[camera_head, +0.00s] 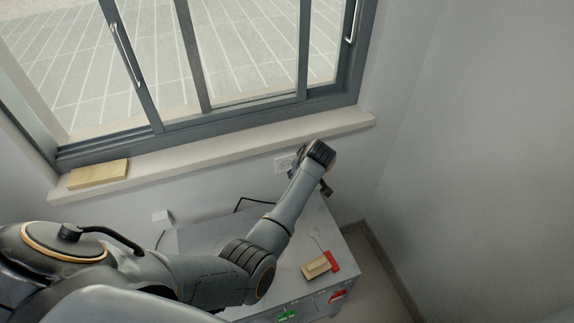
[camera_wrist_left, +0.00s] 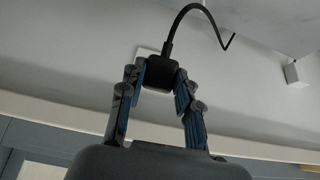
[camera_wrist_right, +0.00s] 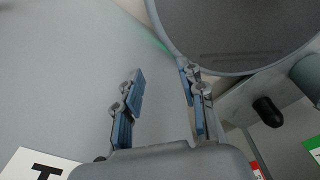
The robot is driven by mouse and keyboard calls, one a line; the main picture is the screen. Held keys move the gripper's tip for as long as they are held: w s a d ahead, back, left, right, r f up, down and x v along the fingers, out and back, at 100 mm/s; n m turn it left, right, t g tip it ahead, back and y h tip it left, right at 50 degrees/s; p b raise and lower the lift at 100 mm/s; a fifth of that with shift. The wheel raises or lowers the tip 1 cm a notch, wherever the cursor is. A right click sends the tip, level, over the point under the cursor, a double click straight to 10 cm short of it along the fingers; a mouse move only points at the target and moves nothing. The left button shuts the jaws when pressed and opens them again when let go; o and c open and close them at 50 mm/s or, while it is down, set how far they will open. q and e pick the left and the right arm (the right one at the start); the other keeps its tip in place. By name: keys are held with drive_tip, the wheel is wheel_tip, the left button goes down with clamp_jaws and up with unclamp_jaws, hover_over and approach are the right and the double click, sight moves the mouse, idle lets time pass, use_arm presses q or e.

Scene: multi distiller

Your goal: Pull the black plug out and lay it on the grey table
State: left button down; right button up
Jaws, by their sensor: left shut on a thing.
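The black plug (camera_wrist_left: 159,72) is between the fingers of my left gripper (camera_wrist_left: 161,74), with its black cable (camera_wrist_left: 190,8) curving away. A white socket plate (camera_wrist_left: 146,52) is right behind the plug; I cannot tell whether the plug is still seated in it. In the head view my left arm reaches to the wall socket plate (camera_head: 283,164), and its wrist hides most of the gripper and plug. The grey table (camera_head: 205,236) lies below. My right gripper (camera_wrist_right: 162,74) is open and empty in the right wrist view.
A window sill (camera_head: 225,153) runs above the socket, with a wooden block (camera_head: 98,174) on its left. On the table are a tan block (camera_head: 317,267) and a red piece (camera_head: 332,261). A small white box (camera_head: 162,216) is on the wall. The table's back part looks mostly clear.

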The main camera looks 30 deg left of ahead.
use_arm(q)
drive_tip(key=shift+w+a+r+g+h+p, duration=0.1)
drive_tip(key=shift+a+r+g+h+p, duration=0.1)
drive_tip(key=shift+r+g+h+p, duration=0.15)
drive_tip(key=shift+f, duration=0.2)
use_arm(e)
drive_tip(key=shift+s+a+r, duration=0.1)
drive_tip(key=shift+a+r, duration=0.05)
drive_tip(key=shift+r, duration=0.65)
use_arm(q)
drive_tip(key=shift+r+g+h, duration=0.1)
drive_tip(key=shift+g+h, duration=0.15)
drive_tip(key=shift+w+a+r+p, duration=0.1)
drive_tip(key=shift+a+r+p, duration=0.1)
drive_tip(key=shift+p, duration=0.1)
drive_tip(key=shift+w+a+f+g+h, duration=0.1)
drive_tip(key=shift+w+f+g+h, duration=0.05)
drive_tip(key=shift+g+h, duration=0.8)
